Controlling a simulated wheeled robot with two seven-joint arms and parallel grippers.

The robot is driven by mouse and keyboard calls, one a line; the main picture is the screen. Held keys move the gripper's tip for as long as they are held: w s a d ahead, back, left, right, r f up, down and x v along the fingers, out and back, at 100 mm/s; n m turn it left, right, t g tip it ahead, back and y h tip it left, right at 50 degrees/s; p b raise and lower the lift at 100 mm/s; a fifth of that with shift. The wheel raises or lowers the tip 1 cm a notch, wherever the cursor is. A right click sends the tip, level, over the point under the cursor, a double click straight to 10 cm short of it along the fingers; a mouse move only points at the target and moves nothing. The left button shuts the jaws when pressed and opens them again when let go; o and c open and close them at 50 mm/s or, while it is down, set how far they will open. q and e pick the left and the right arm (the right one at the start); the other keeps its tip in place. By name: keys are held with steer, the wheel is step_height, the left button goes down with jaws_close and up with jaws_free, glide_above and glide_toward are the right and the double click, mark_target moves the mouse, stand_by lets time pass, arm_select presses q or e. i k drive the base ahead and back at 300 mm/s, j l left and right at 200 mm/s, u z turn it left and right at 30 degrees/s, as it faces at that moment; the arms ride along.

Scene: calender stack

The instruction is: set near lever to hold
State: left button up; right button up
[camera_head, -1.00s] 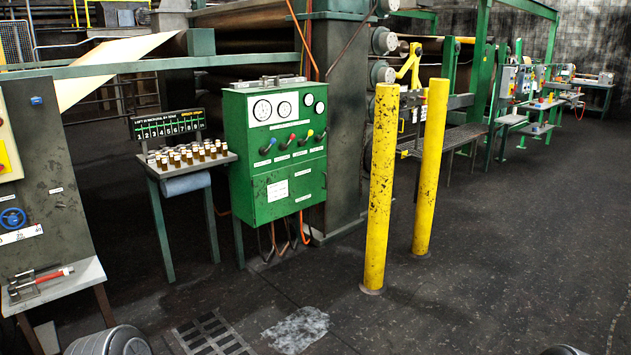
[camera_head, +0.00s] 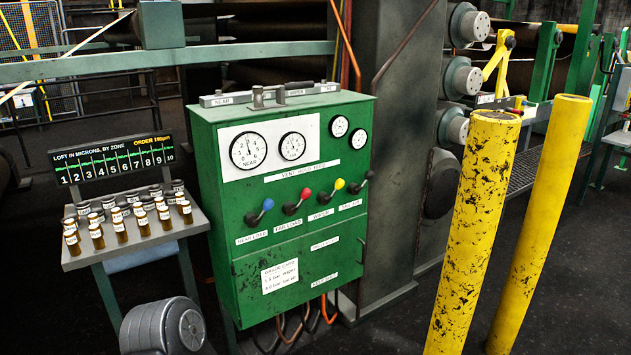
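The green control cabinet (camera_head: 215,200) stands in the middle of the head view, its front facing me at an angle. Four levers sit in a row on its front. The near lever (camera_head: 259,211), with a blue knob, is leftmost, above a label that seems to read NEAR LOAD. It tilts up and to the right. A strip reading VENT HOLD FEED (camera_head: 316,168) runs above the levers. The red-knobbed (camera_head: 298,202), yellow-knobbed (camera_head: 332,191) and black-knobbed (camera_head: 363,181) levers tilt the same way. Neither of my grippers is in view.
A small table (camera_head: 150,246) with several brown jars and a zone display (camera_head: 112,163) stands left of the cabinet. Two yellow posts (camera_head: 470,240) (camera_head: 540,220) stand to the right. Gauges (camera_head: 249,150) sit above the levers.

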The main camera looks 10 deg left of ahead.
mark_target(268, 203)
steer(key=i, duration=0.85)
steer(key=z, duration=0.3)
